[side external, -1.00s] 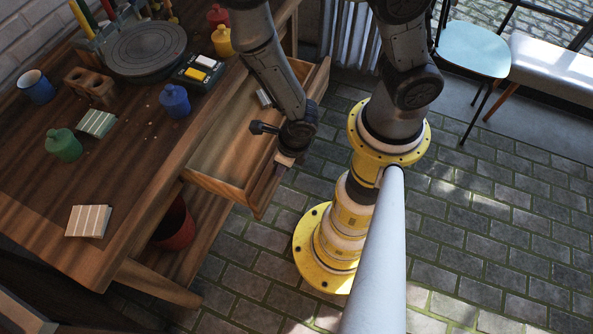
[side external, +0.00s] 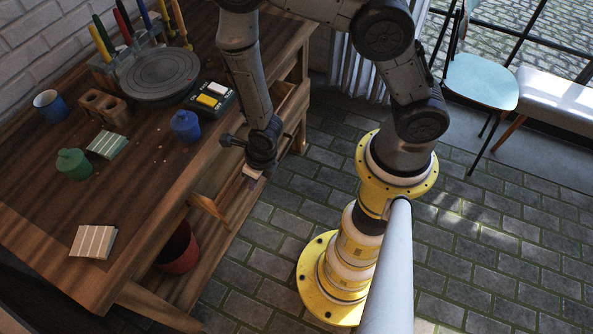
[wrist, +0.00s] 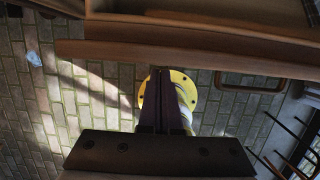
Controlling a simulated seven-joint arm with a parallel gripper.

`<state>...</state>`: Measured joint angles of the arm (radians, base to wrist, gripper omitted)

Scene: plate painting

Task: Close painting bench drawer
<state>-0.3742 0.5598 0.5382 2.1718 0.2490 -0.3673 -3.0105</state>
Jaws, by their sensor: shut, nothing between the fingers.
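The wooden bench (side external: 150,190) stands at the left in the side view. My gripper (side external: 252,172) is shut and empty, low at the outer side of the drawer front. In the wrist view, my gripper's fingers (wrist: 161,72) are together, with their tips close to a wooden board (wrist: 210,54) that looks like the drawer front. I cannot tell whether they touch it.
A red bucket (side external: 180,250) stands below. A blue chair (side external: 481,82) is at the right.

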